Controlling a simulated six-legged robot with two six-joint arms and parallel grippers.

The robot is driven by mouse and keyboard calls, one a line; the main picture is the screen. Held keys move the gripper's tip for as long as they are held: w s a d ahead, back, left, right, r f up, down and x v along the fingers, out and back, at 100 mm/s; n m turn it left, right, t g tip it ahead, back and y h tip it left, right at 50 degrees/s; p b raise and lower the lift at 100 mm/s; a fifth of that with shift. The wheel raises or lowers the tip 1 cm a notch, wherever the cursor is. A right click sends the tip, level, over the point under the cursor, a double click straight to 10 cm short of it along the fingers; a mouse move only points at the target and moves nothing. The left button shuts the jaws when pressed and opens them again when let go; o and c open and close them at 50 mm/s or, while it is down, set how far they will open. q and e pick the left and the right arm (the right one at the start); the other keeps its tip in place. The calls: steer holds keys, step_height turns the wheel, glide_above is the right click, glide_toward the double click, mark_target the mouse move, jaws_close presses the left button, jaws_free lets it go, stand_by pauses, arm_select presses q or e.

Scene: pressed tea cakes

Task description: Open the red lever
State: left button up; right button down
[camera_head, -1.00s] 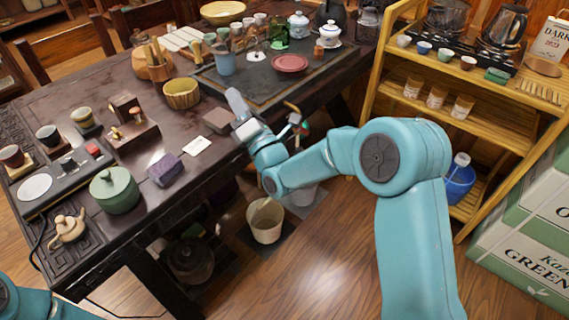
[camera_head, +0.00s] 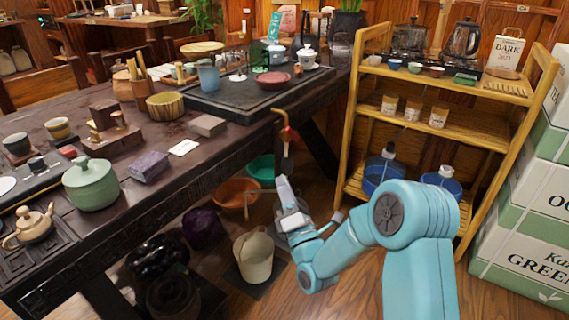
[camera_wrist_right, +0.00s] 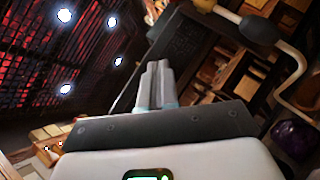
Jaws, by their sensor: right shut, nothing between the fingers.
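A small red lever (camera_head: 285,134) appears on a brass-coloured pipe (camera_head: 280,112) at the edge of the dark tea table; its exact setting is too small to tell. My right gripper (camera_head: 282,184) is shut and empty, below and apart from the lever, pointing up in front of the table edge. In the right wrist view, my shut fingers (camera_wrist_right: 158,72) point upward with nothing between them. A pale bent pipe (camera_wrist_right: 298,70) and a black rounded piece (camera_wrist_right: 258,30) show at upper right there, clear of the fingers. My left gripper is not in view.
The tea table (camera_head: 233,132) holds a green pot (camera_head: 90,186), cups and a tray. A cream bucket (camera_head: 253,258) and orange basin (camera_head: 236,190) stand on the floor near my right gripper. A wooden shelf (camera_head: 470,128) and boxes stand to the right.

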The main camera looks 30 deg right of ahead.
mark_target(292, 134)
steer(key=d+f+h+b, duration=0.1)
steer(key=d+f+b, duration=0.1)
steer(key=d+f, duration=0.1)
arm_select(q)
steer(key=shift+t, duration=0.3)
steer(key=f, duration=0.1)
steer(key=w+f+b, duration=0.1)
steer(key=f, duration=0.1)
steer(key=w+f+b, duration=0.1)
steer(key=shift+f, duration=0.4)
arm_select(e)
steer(key=w+d+r, duration=0.5)
steer(key=w+r, duration=0.2)
steer(key=w, duration=0.2)
steer(key=shift+r+m+g, duration=0.25)
steer(key=shift+m+g, duration=0.05)
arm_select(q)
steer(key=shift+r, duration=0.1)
